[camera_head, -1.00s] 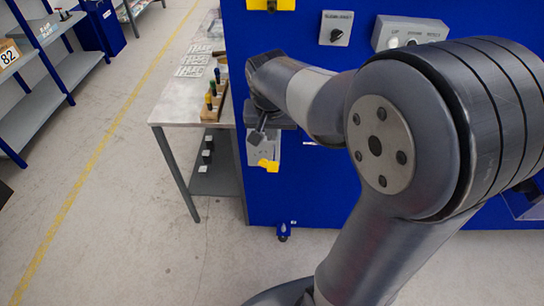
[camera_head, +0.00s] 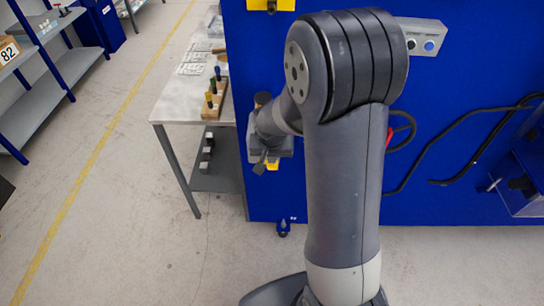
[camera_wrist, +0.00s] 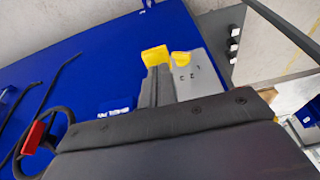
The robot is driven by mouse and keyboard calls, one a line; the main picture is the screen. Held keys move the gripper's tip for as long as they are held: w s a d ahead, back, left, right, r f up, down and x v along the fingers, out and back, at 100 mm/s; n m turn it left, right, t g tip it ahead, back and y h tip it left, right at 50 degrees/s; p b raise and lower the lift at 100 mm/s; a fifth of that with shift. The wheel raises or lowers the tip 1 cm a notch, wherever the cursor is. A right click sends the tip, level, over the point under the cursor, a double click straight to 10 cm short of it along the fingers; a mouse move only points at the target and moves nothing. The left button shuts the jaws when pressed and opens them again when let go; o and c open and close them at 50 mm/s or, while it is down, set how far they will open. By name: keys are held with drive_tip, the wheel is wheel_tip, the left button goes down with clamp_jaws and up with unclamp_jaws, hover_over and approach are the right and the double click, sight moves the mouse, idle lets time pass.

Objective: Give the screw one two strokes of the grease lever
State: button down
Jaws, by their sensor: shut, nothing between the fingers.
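A light grey plate (camera_wrist: 208,82) with small dark marks is on the blue machine front in the wrist view. Two yellow pieces, a left one (camera_wrist: 155,55) and a right one (camera_wrist: 181,58), show at its upper edge; they look like parts of the grease lever. My gripper (camera_wrist: 157,70) is shut and empty, its fingertips just below the left yellow piece in the picture; I cannot tell if they touch. In the head view my gripper (camera_head: 260,168) is in front of the machine's lower left, with a bit of yellow (camera_head: 272,166) beside it. My arm hides most of the plate there.
A handwheel (camera_head: 411,130) with a red part and black hoses (camera_head: 455,118) are on the machine front to the right. A bench (camera_head: 177,106) with colored-handled tools (camera_head: 213,97) stands to the left. The floor (camera_head: 120,240) in front is clear.

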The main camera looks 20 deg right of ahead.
sight(272, 168)
drive_tip(key=shift+f, duration=0.35)
drive_tip(key=f+b, duration=0.1)
drive_tip(key=b, duration=0.2)
drive_tip(key=shift+t, duration=0.4)
drive_tip(key=f+t+b, duration=0.1)
drive_tip(key=b, duration=0.7)
drive_tip(key=f+t+h+b, duration=0.1)
drive_tip(key=f+t+b, duration=0.1)
drive_tip(key=b, duration=0.6)
drive_tip(key=shift+s+a+f+b, duration=0.1)
drive_tip(key=shift+s+f+b, duration=0.05)
drive_tip(key=shift+s+b, duration=0.2)
drive_tip(key=shift+r+p, duration=0.25)
drive_tip(key=shift+p, duration=0.05)
drive_tip(key=shift+r, duration=0.1)
drive_tip(key=shift+r+p, duration=0.45)
drive_tip(key=shift+r, duration=0.25)
